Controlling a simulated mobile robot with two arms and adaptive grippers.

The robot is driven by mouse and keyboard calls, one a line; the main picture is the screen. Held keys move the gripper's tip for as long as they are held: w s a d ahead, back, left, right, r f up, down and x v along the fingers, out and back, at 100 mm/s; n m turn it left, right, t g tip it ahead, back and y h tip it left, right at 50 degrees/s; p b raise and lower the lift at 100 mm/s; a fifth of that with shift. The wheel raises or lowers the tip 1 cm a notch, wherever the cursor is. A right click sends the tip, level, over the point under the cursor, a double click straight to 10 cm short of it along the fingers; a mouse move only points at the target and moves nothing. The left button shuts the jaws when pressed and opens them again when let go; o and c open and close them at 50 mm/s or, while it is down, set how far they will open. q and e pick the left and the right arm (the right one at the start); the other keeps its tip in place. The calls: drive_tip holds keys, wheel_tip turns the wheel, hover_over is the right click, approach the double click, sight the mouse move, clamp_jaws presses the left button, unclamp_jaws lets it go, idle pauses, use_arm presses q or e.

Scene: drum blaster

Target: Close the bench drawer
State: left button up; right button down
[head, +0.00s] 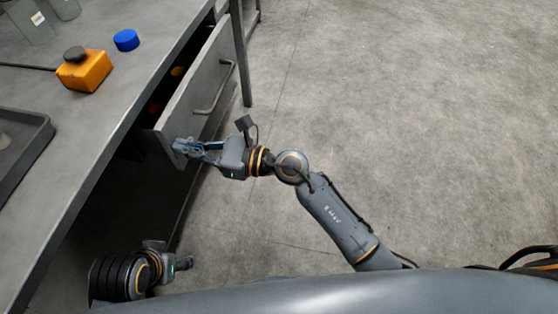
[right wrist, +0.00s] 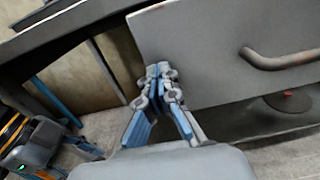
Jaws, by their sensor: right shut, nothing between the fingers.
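The bench drawer (head: 196,92) is a grey box under the bench top, standing partly open, with its front panel pulled out from the bench. Its bar handle (head: 215,92) is on the front panel and also shows in the right wrist view (right wrist: 282,62). My right gripper (head: 178,146) is shut and empty at the near end of the drawer front. In the right wrist view its fingertips (right wrist: 160,72) overlap the panel's left edge (right wrist: 205,55); I cannot tell whether they touch it.
The grey bench top (head: 120,80) bears an orange box with a dark button (head: 85,70), a blue cap (head: 126,40) and a dark tray (head: 35,150). Red and orange things show inside the drawer. A bench leg (head: 241,60) stands beyond it. The floor at right is clear.

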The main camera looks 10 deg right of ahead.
sight(149, 139)
drive_tip(key=x, duration=0.8)
drive_tip(key=shift+w+a+f, duration=0.1)
drive_tip(key=shift+w+a, duration=0.05)
drive_tip(key=shift+a, duration=0.35)
drive_tip(key=shift+r, duration=0.3)
drive_tip(key=shift+w, duration=0.1)
